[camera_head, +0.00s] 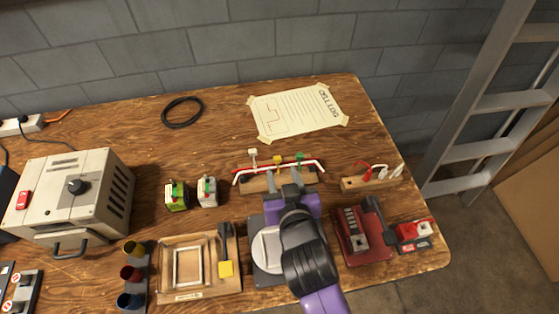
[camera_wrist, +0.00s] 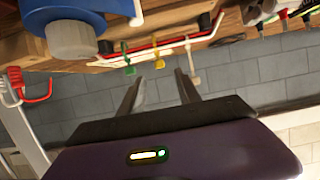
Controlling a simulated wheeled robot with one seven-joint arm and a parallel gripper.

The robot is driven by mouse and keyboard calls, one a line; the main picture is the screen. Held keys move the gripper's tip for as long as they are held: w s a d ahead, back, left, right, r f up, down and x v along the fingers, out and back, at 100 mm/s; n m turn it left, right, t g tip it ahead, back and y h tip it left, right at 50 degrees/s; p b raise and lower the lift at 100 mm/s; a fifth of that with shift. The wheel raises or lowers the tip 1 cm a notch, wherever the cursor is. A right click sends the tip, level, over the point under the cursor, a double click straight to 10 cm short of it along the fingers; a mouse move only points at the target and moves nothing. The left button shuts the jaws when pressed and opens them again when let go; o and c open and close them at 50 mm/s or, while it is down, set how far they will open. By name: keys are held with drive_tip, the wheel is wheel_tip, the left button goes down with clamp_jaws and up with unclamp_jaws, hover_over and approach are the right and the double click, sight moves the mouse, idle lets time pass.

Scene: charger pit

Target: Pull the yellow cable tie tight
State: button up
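The yellow cable tie (camera_head: 277,159) stands up in the middle of a red and white cable bundle on a wooden block (camera_head: 258,184). A white tie (camera_head: 252,154) is to its left and a green tie (camera_head: 300,156) to its right. My gripper (camera_head: 285,181) is at the near side of the block, in front of the yellow tie. In the wrist view the picture is turned over: the yellow tie (camera_wrist: 158,61) shows beyond and between the spread fingers of my gripper (camera_wrist: 158,88), apart from them. The gripper is open and empty.
A wooden block with red and white leads (camera_head: 370,183) stands to the right. A red device (camera_head: 362,238) is nearer the front. A taped paper (camera_head: 297,110) and a black cable loop (camera_head: 182,112) lie behind.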

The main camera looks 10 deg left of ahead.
sight(277, 159)
drive_tip(key=x, duration=0.6)
drive_tip(key=shift+w+r, duration=0.1)
clamp_jaws()
idle(1.3)
